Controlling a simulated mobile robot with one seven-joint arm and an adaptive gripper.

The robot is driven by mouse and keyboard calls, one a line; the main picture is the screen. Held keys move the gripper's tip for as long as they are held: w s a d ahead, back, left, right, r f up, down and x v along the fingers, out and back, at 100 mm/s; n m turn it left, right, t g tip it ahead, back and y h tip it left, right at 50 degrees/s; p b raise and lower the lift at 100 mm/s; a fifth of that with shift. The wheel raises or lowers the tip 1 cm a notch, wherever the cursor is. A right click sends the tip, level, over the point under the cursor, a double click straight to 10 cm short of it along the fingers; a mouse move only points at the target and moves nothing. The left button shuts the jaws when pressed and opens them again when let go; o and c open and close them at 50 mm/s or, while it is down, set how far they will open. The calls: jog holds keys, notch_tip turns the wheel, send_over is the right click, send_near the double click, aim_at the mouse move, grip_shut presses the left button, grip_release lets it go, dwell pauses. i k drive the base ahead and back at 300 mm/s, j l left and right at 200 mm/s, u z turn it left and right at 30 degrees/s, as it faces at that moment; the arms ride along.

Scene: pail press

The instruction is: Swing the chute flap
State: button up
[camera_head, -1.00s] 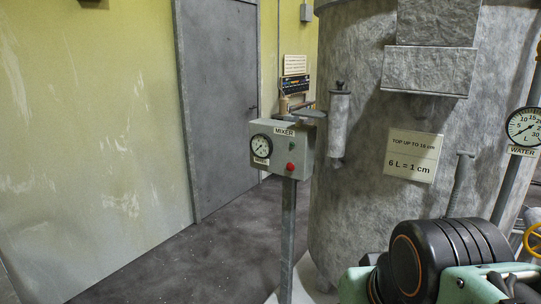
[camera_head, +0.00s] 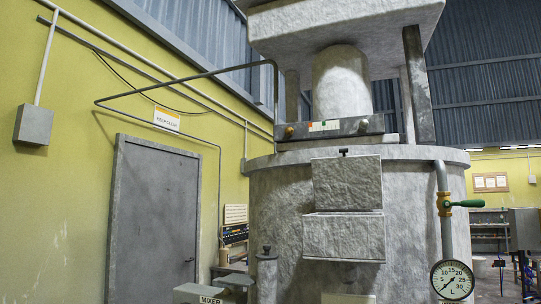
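The chute on the front of the big grey vat (camera_head: 280,215) shows in the head view, right of centre. Its upper part is a rough grey panel, which looks like the flap (camera_head: 347,186), standing upright against the vat. A small dark knob (camera_head: 344,152) sits at its top edge. Below it is a grey box or lip (camera_head: 344,238) that sticks out from the vat wall. I cannot tell whether the chute is open or closed. My gripper is not in view.
A pipe with a green-handled valve (camera_head: 461,203) and a round gauge (camera_head: 452,279) stand right of the chute. The mixer box (camera_head: 198,294) is at the bottom left. A grey press column (camera_head: 341,85) rises above the vat. A grey door (camera_head: 152,220) is at left.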

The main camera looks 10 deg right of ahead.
aim_at(344, 183)
jog(key=i+l, duration=0.1)
jog(key=l, duration=0.3)
jog(key=i+l, duration=0.15)
jog(key=l, duration=0.25)
jog(key=i+l, duration=0.1)
jog(key=l, duration=0.25)
jog(key=i+l+u, duration=0.1)
jog(key=l, duration=0.3)
